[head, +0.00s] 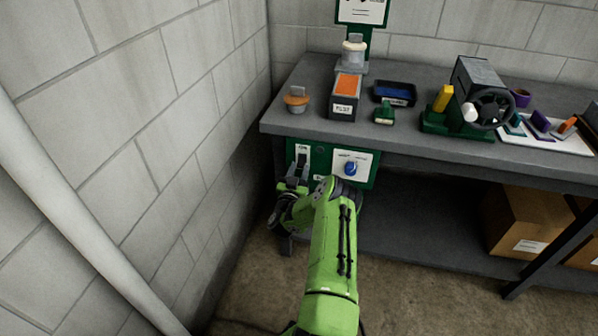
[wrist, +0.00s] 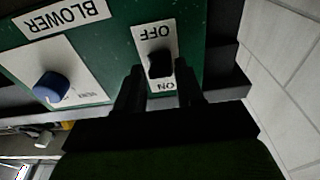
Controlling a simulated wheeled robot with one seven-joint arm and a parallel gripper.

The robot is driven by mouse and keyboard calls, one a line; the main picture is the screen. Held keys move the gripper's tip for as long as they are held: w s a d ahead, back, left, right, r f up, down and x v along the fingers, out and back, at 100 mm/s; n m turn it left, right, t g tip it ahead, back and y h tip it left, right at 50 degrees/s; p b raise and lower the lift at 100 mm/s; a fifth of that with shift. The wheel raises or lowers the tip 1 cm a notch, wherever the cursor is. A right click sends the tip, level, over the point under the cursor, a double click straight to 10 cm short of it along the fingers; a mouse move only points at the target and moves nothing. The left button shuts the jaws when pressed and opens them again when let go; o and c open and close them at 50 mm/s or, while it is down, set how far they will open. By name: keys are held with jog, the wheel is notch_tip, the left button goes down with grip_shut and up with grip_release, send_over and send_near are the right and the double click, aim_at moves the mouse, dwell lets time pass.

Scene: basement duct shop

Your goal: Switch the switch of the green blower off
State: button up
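The green blower panel (head: 321,165) hangs under the front edge of the bench. It also shows upside down in the wrist view (wrist: 100,58), with a BLOWER label (wrist: 65,17). Its black switch (wrist: 160,66) sits on a white plate (wrist: 146,36) with OFF and ON printed at opposite ends. Which way the switch is set I cannot tell. My gripper (head: 294,176) is at the panel's left part, in front of the switch plate. In the wrist view its two fingers (wrist: 160,78) are apart, one to each side of the switch. Contact is not clear.
A blue knob (head: 351,168) is on the panel beside the switch plate. A block wall (head: 190,110) stands close on the left. The bench top (head: 415,127) above holds several items, including a green device with a black wheel (head: 490,108). A cardboard box (head: 520,225) sits on the lower shelf.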

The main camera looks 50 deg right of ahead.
jog(key=shift+o, duration=1.1)
jog(key=shift+r, duration=0.1)
jog(key=r+p+v, duration=0.1)
jog(key=p+v, duration=0.8)
jog(key=v, duration=0.1)
jog(key=shift+a+f, duration=0.3)
jog(key=shift+a, duration=0.2)
jog(key=shift+s+a+p, duration=0.1)
jog(key=shift+p, duration=0.65)
jog(key=p+v, duration=0.1)
jog(key=p, duration=0.1)
jog(key=p+v, duration=0.3)
jog(key=p, duration=0.2)
jog(key=shift+s+a+f, duration=0.2)
jog(key=shift+s+f, duration=0.05)
jog(key=shift+f, duration=0.15)
